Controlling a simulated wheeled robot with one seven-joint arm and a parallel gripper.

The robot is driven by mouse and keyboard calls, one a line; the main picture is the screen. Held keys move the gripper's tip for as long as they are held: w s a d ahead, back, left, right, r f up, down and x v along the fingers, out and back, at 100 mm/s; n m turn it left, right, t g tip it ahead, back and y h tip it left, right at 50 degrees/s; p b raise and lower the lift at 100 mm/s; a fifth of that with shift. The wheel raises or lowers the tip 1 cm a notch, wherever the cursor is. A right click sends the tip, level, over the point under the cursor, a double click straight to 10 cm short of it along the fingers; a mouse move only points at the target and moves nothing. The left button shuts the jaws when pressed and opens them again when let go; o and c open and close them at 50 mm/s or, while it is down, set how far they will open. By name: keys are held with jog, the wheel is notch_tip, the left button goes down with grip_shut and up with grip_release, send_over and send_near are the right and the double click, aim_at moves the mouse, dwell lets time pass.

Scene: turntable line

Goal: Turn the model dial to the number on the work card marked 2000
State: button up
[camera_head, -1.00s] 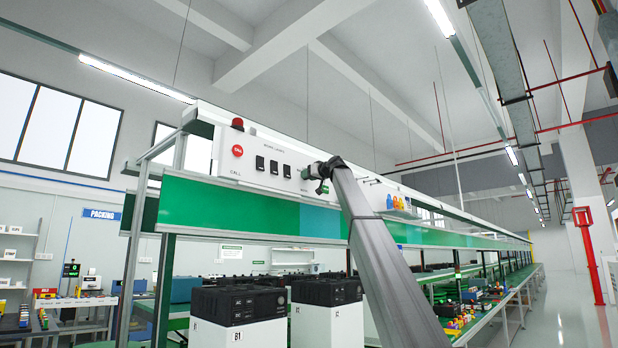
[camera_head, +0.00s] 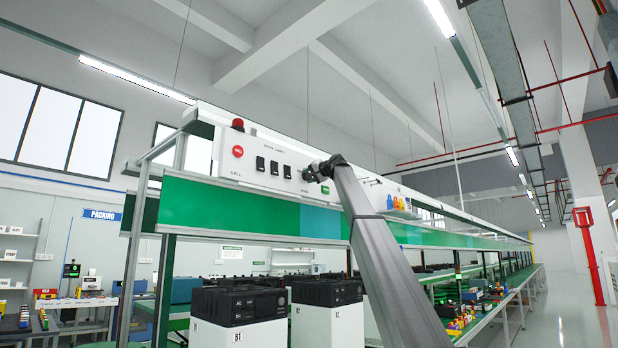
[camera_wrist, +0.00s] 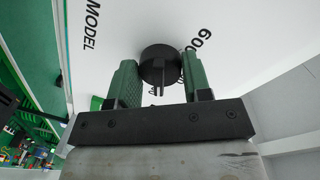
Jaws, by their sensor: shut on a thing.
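The model dial is a round black knob (camera_wrist: 158,66) on a white panel, seen in the wrist view under sideways "MODEL" lettering. My gripper (camera_wrist: 159,84) has one green finger on each side of the knob and is shut on it. I cannot make out a work card marked 2000.
The white panel also carries a red call button (camera_head: 238,151) and three black switches (camera_head: 274,168). A green board (camera_head: 235,208) runs below it. Black-topped white units (camera_head: 238,305) stand underneath. Blue and orange items (camera_head: 393,202) sit further right along the line.

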jog(key=shift+m, duration=0.6)
jog(key=o, duration=0.9)
jog(key=v, duration=1.1)
jog(key=shift+w, duration=0.1)
